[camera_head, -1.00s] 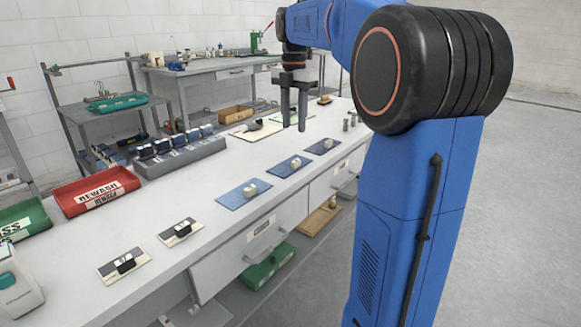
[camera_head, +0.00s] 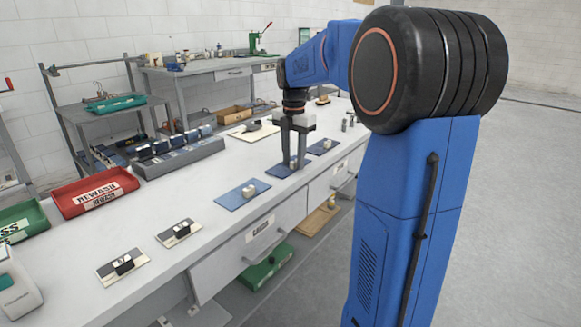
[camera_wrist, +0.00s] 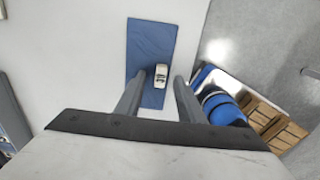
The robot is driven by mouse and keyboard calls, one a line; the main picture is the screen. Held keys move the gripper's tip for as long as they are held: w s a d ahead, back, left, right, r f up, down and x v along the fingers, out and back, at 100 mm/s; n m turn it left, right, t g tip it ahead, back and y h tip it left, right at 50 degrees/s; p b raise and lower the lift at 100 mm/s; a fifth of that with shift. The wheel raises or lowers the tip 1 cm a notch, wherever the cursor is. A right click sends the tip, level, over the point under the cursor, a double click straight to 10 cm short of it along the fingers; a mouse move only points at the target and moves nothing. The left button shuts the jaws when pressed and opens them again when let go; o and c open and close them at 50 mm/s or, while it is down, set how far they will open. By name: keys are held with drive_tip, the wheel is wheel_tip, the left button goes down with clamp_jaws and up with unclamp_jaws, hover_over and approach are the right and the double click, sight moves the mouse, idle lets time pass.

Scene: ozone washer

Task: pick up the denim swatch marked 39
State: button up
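Three blue denim swatches lie in a row along the bench's front: a near one (camera_head: 236,200), a middle one (camera_head: 277,171) and a far one (camera_head: 316,149). Each carries a small pale block. The number 39 is not legible on any. My gripper (camera_head: 294,163) points down over the middle swatch, its fingers open around that swatch's block, partly hiding it. In the wrist view, the swatch (camera_wrist: 150,40) lies below with its pale block (camera_wrist: 161,73) between the open fingertips (camera_wrist: 159,76), with a gap at each side. Nothing is held.
The white bench (camera_head: 215,225) also holds two pale cards with black clips (camera_head: 123,263), a red REWASH tray (camera_head: 94,193), a green tray (camera_head: 22,222) and a grey rack (camera_head: 180,155). Small grey cylinders (camera_head: 347,122) stand beyond the far swatch.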

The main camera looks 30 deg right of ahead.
drive_tip(key=shift+f, duration=0.25)
clamp_jaws()
